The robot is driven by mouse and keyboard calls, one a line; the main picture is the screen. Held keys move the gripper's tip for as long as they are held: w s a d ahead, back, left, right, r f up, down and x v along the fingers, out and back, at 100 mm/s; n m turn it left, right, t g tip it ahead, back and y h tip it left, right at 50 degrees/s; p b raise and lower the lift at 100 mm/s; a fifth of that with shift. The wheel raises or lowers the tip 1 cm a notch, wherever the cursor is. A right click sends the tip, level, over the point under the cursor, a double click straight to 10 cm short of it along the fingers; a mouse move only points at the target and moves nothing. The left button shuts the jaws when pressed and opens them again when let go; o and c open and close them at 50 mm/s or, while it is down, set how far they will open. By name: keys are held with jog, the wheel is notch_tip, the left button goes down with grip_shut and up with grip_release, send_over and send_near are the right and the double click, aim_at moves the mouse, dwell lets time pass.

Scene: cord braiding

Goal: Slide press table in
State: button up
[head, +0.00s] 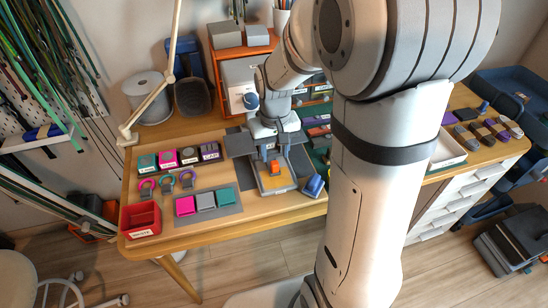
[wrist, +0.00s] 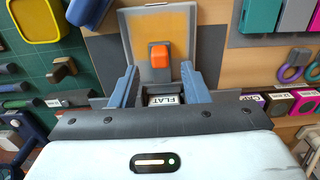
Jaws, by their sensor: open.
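The press table (head: 277,184) is a grey-framed slide with a tan top, sticking out toward the front edge of the wooden desk. It also shows in the wrist view (wrist: 137,30), with an orange knob (wrist: 159,56) on it. The knob shows in the head view (head: 275,167) too. My gripper (head: 272,152) is over the slide's back part. In the wrist view its two blue-grey fingers (wrist: 158,70) are spread wide, one to each side of the knob, and nothing is held. A block labelled FLAT (wrist: 165,100) shows between the finger bases. Contact with the knob cannot be told.
The grey press body (head: 240,82) stands behind my gripper. Left are pink, grey and teal blocks on a grey mat (head: 228,209), coloured rings and a red WASTE bin (head: 140,220). A blue object (head: 313,185) lies close right of the slide. A green mat (wrist: 40,60) carries tools.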

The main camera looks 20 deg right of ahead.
aim_at(274, 163)
jog(key=shift+f, duration=2)
jog(key=shift+c, duration=0.5)
grip_shut()
